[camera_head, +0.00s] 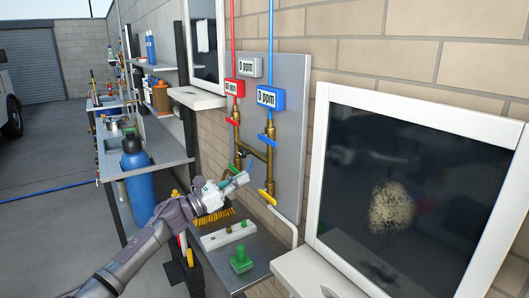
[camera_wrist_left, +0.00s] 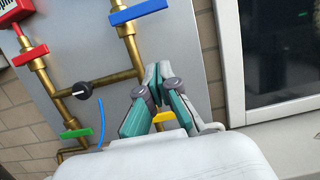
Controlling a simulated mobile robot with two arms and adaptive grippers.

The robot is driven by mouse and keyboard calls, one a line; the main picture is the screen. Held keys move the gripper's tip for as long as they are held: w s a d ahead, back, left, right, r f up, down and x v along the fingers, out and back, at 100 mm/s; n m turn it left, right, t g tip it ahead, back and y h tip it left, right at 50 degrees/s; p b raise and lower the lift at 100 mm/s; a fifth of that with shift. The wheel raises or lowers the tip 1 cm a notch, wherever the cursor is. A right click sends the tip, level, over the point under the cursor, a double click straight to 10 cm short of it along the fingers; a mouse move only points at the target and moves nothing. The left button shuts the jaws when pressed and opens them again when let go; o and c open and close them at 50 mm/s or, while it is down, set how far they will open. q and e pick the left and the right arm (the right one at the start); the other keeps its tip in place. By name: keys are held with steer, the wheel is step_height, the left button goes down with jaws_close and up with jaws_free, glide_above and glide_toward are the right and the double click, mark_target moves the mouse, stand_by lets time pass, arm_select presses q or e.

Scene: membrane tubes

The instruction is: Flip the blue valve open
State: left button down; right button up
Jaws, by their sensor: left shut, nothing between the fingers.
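The blue valve handle (camera_head: 267,139) sits on the right-hand brass pipe, below the blue "0 ppm" meter (camera_head: 270,98). In the left wrist view the blue handle (camera_wrist_left: 138,12) lies crosswise over the pipe, near the top edge. My left gripper (camera_head: 242,179) is below the blue handle, in front of the lower pipework. In the left wrist view its teal and grey fingers (camera_wrist_left: 158,72) are shut with nothing between them. They appear apart from the blue handle, and they cover part of the lower pipe. My right gripper is not in view.
The panel also carries a red handle (camera_wrist_left: 30,55), a black knob (camera_wrist_left: 82,90), a green handle (camera_wrist_left: 76,133) and a yellow handle (camera_wrist_left: 163,117). A white-framed dark window (camera_head: 410,190) stands to the right. A bench with a brush (camera_head: 214,217) and a green object (camera_head: 241,260) lies below.

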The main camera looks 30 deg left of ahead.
mark_target(268, 140)
arm_select(q)
steer(key=w+d+r+p, duration=0.3)
steer(key=w+r+p, duration=0.3)
steer(key=w, duration=0.1)
steer(key=shift+w, duration=0.15)
steer(key=shift+w, duration=0.1)
stand_by(0.3)
